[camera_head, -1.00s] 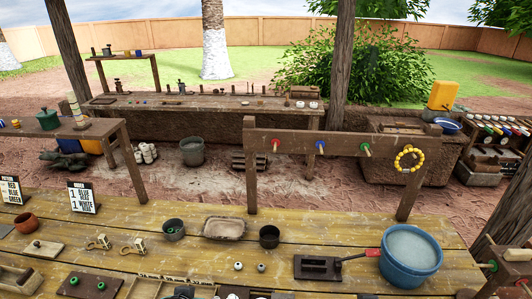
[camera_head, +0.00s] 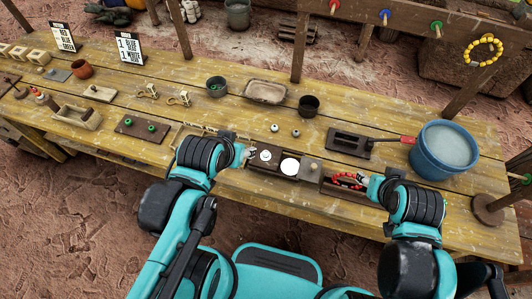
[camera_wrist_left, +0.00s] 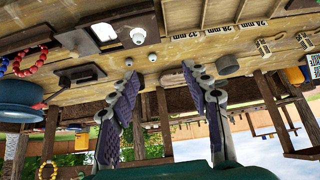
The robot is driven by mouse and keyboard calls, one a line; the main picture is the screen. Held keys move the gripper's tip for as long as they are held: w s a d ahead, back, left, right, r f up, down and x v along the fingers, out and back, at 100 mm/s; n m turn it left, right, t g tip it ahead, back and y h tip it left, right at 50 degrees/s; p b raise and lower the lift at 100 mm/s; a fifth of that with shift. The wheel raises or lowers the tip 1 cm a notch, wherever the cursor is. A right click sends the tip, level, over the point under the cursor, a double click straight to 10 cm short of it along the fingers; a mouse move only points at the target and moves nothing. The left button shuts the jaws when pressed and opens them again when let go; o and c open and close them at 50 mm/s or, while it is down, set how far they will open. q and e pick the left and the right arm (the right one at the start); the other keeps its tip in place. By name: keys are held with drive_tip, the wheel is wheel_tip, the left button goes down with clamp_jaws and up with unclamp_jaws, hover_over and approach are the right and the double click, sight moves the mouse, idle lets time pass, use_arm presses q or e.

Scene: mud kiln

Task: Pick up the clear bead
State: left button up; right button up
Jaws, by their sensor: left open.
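Which is the clear one is too small to tell surely. In the left wrist view, which looks upside down, the right bead (camera_wrist_left: 128,61) and left bead (camera_wrist_left: 152,57) lie beyond my fingertips. My left gripper (camera_head: 249,150) is open and empty (camera_wrist_left: 160,76), nearer the front edge than the beads and left of them. My right gripper (camera_head: 364,182) is beside a red bead string (camera_head: 347,179); its fingers are too small to read.
A dark tray (camera_head: 312,167) with a white piece and a white disc lies in front of the beads. A dark slotted block (camera_head: 348,142) with a red-handled tool, a blue tub (camera_head: 445,148), a dark cup (camera_head: 309,105) and a shallow dish (camera_head: 265,91) stand around.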

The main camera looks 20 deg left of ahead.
use_arm(q)
drive_tip(key=n+g+h+p, duration=0.3)
drive_tip(key=n+g, duration=0.3)
drive_tip(key=n, duration=1.3)
approach(265, 152)
drive_tip(key=w, duration=0.1)
wheel_tip(265, 152, down, 2)
drive_tip(key=shift+w+a+f+n+g+b, duration=0.1)
drive_tip(key=shift+a+n+g+b, duration=0.05)
drive_tip(key=shift+n+g+b, duration=0.2)
drive_tip(key=b+x, duration=0.1)
drive_tip(key=x, duration=0.1)
drive_tip(key=b+x, duration=0.1)
drive_tip(key=x, duration=0.1)
drive_tip(key=b+x, duration=0.1)
drive_tip(key=x, duration=0.2)
drive_tip(key=shift+s+d, duration=0.25)
drive_tip(key=shift+d, duration=0.15)
drive_tip(key=shift+c, duration=1)
drive_tip(key=c, duration=0.8)
